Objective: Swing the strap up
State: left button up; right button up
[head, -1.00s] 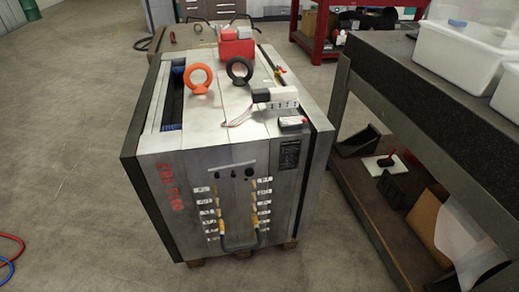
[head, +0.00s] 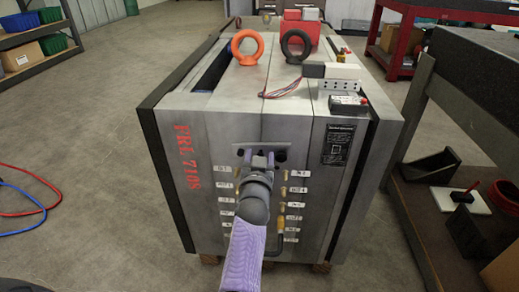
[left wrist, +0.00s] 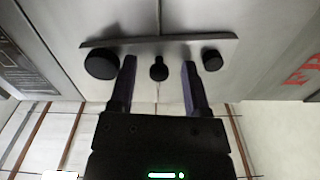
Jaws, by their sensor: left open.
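The strap (head: 281,156) is a short flat metal bar lying level across the upper front face of the mould base (head: 210,170). In the left wrist view the strap (left wrist: 145,43) runs across the upper part, with a round dark knob near each end and a smaller dark knob in the middle. My left gripper (head: 259,160) is at the front face, in front of the strap. In the left wrist view the left gripper (left wrist: 159,62) is open, with one finger on each side of the middle knob. I cannot tell whether it touches. My right gripper is not in view.
Orange (head: 247,46) and black (head: 295,45) lifting rings and a grey connector block (head: 339,86) are on top of the base. Labelled fittings and a hose (head: 279,243) are on the front face below the strap. A workbench (head: 470,110) stands close at right. Floor at left is mostly clear.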

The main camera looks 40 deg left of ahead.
pick_arm(q)
jog(key=shift+w, duration=0.1)
grip_shut()
dwell(0.4)
dwell(1.0)
